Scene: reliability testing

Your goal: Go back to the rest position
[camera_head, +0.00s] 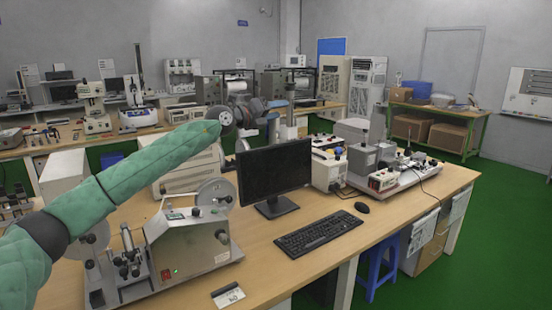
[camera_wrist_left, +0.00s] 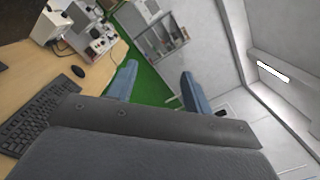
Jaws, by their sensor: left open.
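My left arm, in a green padded sleeve, reaches in from the left in the head view. My left gripper (camera_head: 278,112) is at its far end, raised over the workbench behind the monitor's top edge in the picture. In the left wrist view the two blue fingers of my left gripper (camera_wrist_left: 158,88) are spread apart with nothing between them. The green floor and a wall show past them. My right gripper is in neither view.
The wooden workbench (camera_head: 262,240) carries a monitor (camera_head: 274,170), a keyboard (camera_head: 318,232), a mouse (camera_head: 362,207) and a grey test machine (camera_head: 188,245) below my left arm. More instruments stand at its right. A blue stool (camera_head: 376,268) is at its front; green floor is clear at right.

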